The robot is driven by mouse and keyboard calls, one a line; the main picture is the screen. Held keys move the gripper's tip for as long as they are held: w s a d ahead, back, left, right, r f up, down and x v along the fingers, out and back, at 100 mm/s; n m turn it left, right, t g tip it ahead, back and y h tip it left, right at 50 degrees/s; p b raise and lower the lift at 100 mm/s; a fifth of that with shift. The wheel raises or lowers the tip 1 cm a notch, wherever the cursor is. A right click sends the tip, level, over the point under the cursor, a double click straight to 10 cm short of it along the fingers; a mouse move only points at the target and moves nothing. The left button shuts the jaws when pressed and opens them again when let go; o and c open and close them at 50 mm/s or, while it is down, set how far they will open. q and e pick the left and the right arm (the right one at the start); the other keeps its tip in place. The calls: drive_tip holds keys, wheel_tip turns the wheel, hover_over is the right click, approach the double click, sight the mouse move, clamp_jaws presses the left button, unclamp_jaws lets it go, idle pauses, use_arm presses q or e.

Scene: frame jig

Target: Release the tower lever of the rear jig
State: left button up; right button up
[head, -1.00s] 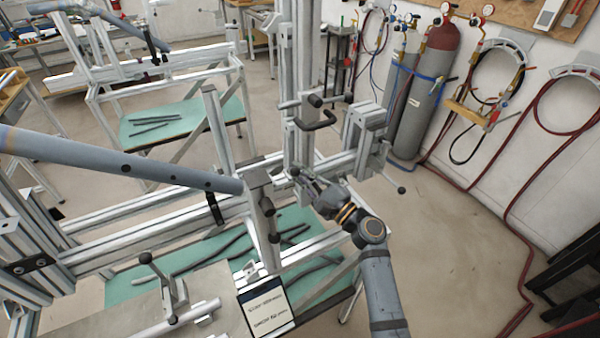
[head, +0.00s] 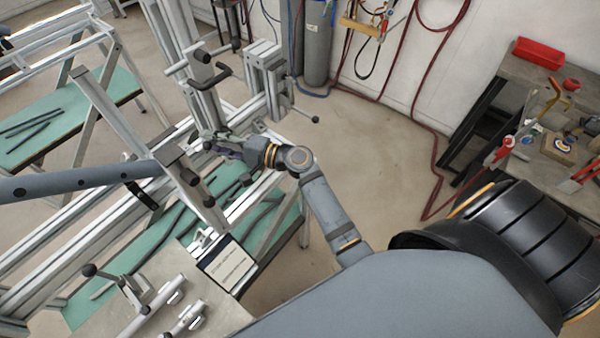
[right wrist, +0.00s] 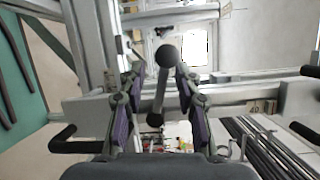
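My right gripper (head: 212,145) is at the tower's lower part, below that handle. In the right wrist view my right gripper (right wrist: 160,82) is open, with its two purple-padded fingers apart. A grey lever (right wrist: 159,92) with a dark ball knob (right wrist: 167,56) lies in the gap between them. I cannot tell whether a finger touches it. My left gripper is not in view.
A grey-blue tube (head: 85,180) runs in from the left to the jig. A ball-ended lever (head: 315,119) sticks out right of the tower. A label card (head: 229,264) stands in front. A tool bench (head: 520,85) is at right. The floor between is clear.

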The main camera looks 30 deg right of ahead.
drive_tip(key=s+a+f+b+v, duration=0.1)
drive_tip(key=b+v, duration=0.2)
drive_tip(key=v, duration=0.7)
drive_tip(key=s+a+f+n+g+h, duration=0.1)
drive_tip(key=s+f+n+g+h, duration=0.2)
drive_tip(key=s+f+n+g, duration=0.35)
drive_tip(key=s+d+f+n+g+h, duration=0.1)
drive_tip(key=s+d+f+n+h, duration=0.3)
drive_tip(key=d+f+h, duration=0.3)
wheel_tip(320, 180, down, 3)
drive_tip(key=shift+s+d+r, duration=0.1)
drive_tip(key=shift+s+d, duration=0.5)
drive_tip(key=shift+d, duration=0.15)
